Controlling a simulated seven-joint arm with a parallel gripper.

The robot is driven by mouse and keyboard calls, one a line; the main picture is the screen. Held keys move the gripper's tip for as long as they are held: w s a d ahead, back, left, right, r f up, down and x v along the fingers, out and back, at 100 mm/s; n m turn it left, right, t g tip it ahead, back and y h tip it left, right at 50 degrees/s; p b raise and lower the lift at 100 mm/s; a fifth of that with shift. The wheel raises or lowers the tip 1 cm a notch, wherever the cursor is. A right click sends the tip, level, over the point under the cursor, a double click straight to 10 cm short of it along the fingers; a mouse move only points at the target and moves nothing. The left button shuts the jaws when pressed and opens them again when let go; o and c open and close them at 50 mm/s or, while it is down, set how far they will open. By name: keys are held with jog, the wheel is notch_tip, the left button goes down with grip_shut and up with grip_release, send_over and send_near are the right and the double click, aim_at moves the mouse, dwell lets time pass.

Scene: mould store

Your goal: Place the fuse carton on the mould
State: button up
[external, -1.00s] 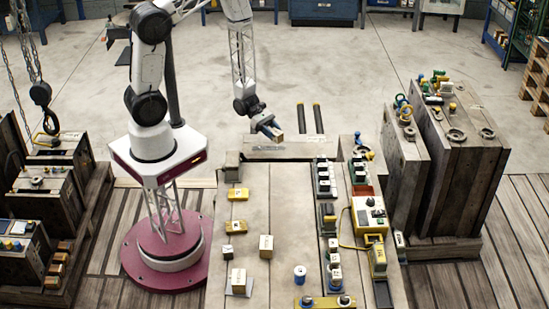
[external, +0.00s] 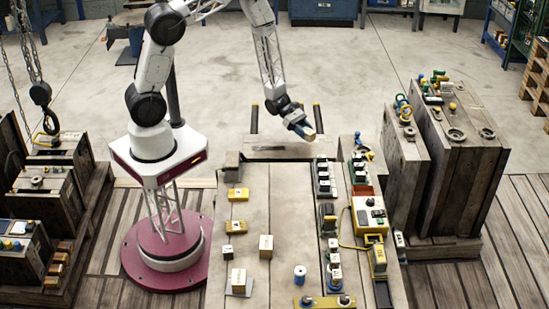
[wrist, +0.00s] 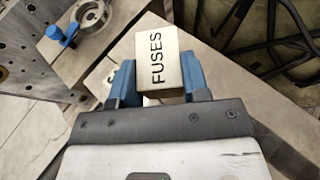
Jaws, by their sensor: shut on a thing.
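My gripper (external: 300,126) is shut on the fuse carton (wrist: 158,62), a small cream box with FUSES on its face. In the wrist view the box sits between the blue fingers (wrist: 160,86). In the external view the carton (external: 308,133) is small, held in the air over the far end of the bench. Two large grey-brown mould blocks stand upright at the right, a thin one (external: 403,165) and a thick one (external: 462,170), with rings and coloured fittings on top. My gripper is left of them and apart. I cannot tell which block is the task's mould.
The bench top (external: 255,200) holds a tan box (external: 266,246), a white box (external: 239,280), yellow pieces (external: 238,194) and a blue-and-white spool (external: 300,275). A yellow control box (external: 369,215) and rows of fittings line its right side. A hook (external: 41,95) hangs at the left.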

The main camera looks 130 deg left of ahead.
aim_at(308, 136)
jog(key=shift+w+a, duration=0.45)
jog(key=shift+a, duration=0.25)
jog(key=shift+f, duration=0.1)
jog(key=shift+f, duration=1.7)
jog(key=shift+f, duration=0.1)
jog(key=o, duration=1)
jog(key=shift+c, duration=0.2)
jog(key=v, duration=1.2)
jog(key=shift+r, duration=0.2)
